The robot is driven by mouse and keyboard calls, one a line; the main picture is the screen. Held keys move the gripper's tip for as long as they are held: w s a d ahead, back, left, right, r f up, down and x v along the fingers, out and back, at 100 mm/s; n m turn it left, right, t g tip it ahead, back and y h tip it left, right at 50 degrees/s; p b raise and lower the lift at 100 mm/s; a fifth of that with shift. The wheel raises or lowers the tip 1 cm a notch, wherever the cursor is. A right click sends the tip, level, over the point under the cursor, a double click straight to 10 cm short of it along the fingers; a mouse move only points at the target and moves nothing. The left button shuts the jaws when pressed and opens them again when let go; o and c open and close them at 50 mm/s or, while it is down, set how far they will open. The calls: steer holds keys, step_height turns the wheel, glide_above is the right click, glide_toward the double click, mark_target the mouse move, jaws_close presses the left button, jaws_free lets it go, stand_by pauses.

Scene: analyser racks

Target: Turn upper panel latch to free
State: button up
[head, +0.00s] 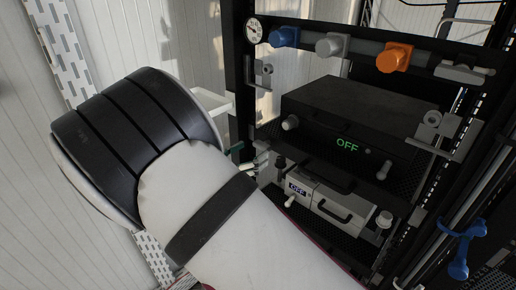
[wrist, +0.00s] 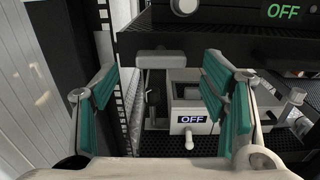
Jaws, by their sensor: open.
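A black upper unit (head: 345,112) with a green OFF sign sits in the rack; it also shows at the top of the wrist view (wrist: 250,12). Grey latch-like fittings sit on the rack's left post (head: 263,72) and right post (head: 436,126). I cannot tell which one is the upper panel latch.
A white lower unit (head: 325,200) with an OFF display and a small lever (wrist: 189,140) lies below. Blue (head: 284,37), grey (head: 332,45) and orange (head: 394,57) valves and a gauge (head: 253,29) line the top bar. A blue handle (head: 461,250) is at right.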

mark_target(259, 148)
steer(key=shift+x, duration=1.85)
jaws_close()
